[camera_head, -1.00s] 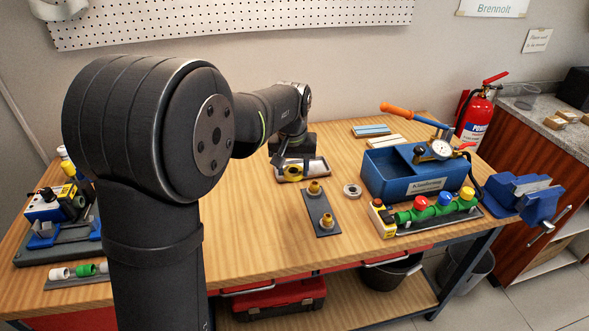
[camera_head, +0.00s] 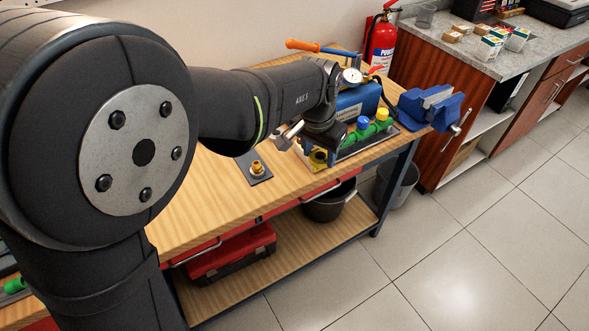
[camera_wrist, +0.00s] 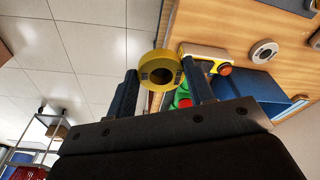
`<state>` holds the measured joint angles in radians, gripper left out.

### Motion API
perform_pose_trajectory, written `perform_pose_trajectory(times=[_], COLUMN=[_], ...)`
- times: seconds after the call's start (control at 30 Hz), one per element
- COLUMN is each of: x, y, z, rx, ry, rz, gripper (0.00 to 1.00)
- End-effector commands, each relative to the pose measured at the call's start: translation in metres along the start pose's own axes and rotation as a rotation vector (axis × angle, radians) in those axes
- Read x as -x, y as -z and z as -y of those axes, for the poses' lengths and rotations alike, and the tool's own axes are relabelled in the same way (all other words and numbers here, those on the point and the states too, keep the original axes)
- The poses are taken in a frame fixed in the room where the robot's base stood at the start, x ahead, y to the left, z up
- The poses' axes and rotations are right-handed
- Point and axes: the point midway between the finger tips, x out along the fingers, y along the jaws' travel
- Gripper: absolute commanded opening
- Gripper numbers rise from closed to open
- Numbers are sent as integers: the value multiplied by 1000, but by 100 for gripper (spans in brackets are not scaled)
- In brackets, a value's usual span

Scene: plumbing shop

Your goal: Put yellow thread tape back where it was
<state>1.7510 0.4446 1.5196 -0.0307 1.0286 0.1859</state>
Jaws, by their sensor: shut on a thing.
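The yellow thread tape (camera_wrist: 163,56) is a roll held between the two fingers of my gripper (camera_wrist: 160,74) in the wrist view. In the head view my gripper (camera_head: 314,148) is low over the front right of the bench, at the near end of the valve manifold. Yellow shows just below it there, but I cannot tell tape from the yellow button box. In the wrist view the yellow box (camera_wrist: 204,52) with a red button appears right beside the tape. The light tray where the tape lay earlier is hidden behind my arm in the head view.
The manifold with a blue knob (camera_head: 363,123) stands before the blue pump box (camera_head: 357,101). The blue vise (camera_head: 430,106) is at the right bench corner. A plate with a brass fitting (camera_head: 257,168) lies left of my gripper. A grey ring (camera_wrist: 264,52) lies on the bench.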

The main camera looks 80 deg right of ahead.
Motion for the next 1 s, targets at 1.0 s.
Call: perform_pose_trajectory(times=[1.0], x=[-84], y=[10], z=[88], rx=[-82], ry=[-13], rz=[2], gripper=[27])
